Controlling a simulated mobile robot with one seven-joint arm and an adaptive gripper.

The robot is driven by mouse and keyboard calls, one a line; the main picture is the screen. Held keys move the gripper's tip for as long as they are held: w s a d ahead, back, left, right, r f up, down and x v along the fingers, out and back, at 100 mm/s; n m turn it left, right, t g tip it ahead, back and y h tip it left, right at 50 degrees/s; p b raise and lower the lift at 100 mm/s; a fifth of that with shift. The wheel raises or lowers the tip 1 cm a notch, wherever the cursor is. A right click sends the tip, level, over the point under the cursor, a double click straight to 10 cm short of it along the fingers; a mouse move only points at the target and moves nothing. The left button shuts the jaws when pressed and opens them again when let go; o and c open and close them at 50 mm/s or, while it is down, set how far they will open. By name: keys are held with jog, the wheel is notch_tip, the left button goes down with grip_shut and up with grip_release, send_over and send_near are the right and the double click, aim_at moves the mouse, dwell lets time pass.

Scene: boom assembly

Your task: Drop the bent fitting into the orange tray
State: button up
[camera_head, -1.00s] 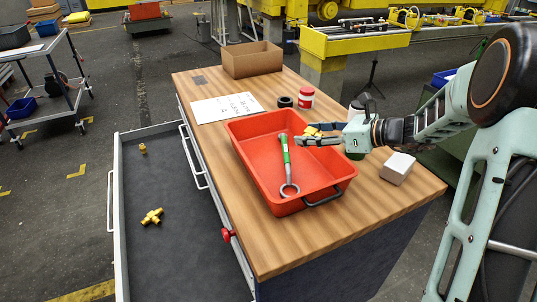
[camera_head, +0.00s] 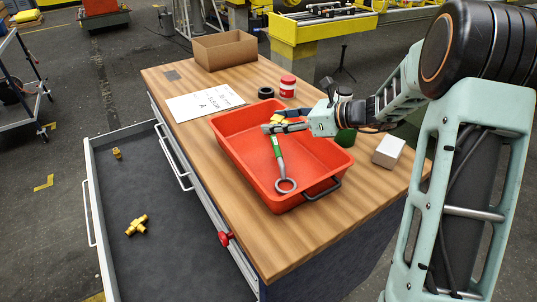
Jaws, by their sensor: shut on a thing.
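The orange tray (camera_head: 318,157) stands on the wooden bench top. A wrench with a green handle (camera_head: 278,152) and a ring end lies in it. My gripper (camera_head: 268,128) is over the tray's far part, with its fingers pointing left. It is shut on a small yellow fitting, which I take for the bent fitting (camera_head: 277,119). The fitting shows just behind and above the fingers; its full shape is partly hidden. It seems to be above the tray floor, but I cannot tell how high.
An open drawer (camera_head: 175,250) at the left holds a yellow tee fitting (camera_head: 137,224) and a small yellow fitting (camera_head: 117,153). On the bench are a cardboard box (camera_head: 225,50), a paper sheet (camera_head: 205,103), a dark ring (camera_head: 265,92), a red-lidded jar (camera_head: 288,87) and a white box (camera_head: 389,151).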

jog(key=shift+f+b, duration=1.45)
jog(key=shift+f, duration=0.9)
jog(key=o, duration=1.4)
jog(key=v, duration=1.2)
jog(key=shift+f, duration=0.1)
